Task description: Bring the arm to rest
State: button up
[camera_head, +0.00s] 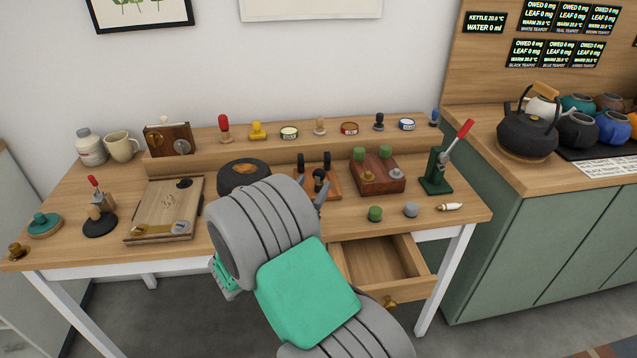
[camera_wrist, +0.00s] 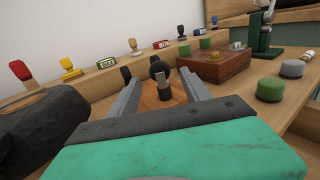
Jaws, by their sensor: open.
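My gripper (camera_wrist: 162,84) is open, its two grey fingers spread apart in the wrist view. Between the fingers, in that view, shows a black-knobbed tool (camera_wrist: 160,72) on a small wooden stand; I cannot tell whether either finger touches it. In the head view my grey and green arm reaches up over the front of the wooden workbench (camera_head: 80,205), and it hides most of the gripper. The wooden stand (camera_head: 330,187) with its black-topped tools shows just behind the arm's end.
An open drawer (camera_head: 385,265) juts out right of my arm. A dark red block (camera_head: 376,176), a green lever press (camera_head: 437,170) and a dark round object (camera_head: 243,176) stand nearby. Several stamps and tins line the back ledge. A kettle (camera_head: 527,134) stands on the right counter.

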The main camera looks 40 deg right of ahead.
jog(key=v, duration=0.4)
jog(key=shift+s+a+r, duration=0.1)
jog(key=shift+s+a, duration=0.1)
jog(key=shift+a, duration=0.1)
jog(key=shift+s+d+r+m+g+p, duration=0.15)
jog(key=shift+r+m+g+p, duration=0.15)
jog(key=shift+m+p, duration=0.2)
jog(key=m+g+y+p, duration=0.1)
jog(key=m, duration=0.1)
jog(key=s+r+m+y+p, duration=0.1)
jog(key=m+p, duration=0.1)
jog(key=m, duration=0.1)
jog(key=s+r+m+g+y+p, duration=0.1)
jog(key=m, duration=0.2)
jog(key=shift+a+g+p, duration=0.3)
jog(key=shift+a+p, duration=0.1)
jog(key=s+a+r+m+y+p, duration=0.3)
jog(key=s+a+m+y, duration=0.1)
jog(key=a, duration=0.4)
jog(key=s+a+r+m+g+y+p, duration=0.1)
jog(key=s+a+r+m+y+p, duration=0.2)
jog(key=a, duration=0.5)
jog(key=s+a+r+m+g+y+p, duration=0.1)
jog(key=s+a+r+m+y+p, duration=0.2)
jog(key=a+m, duration=0.4)
jog(key=s+a+r+y, duration=0.1)
jog(key=y, duration=0.1)
jog(key=shift+s+a+r+m+y+p, duration=0.3)
jog(key=shift+s+a+r+y+p, duration=0.05)
jog(key=shift+y+p, duration=0.05)
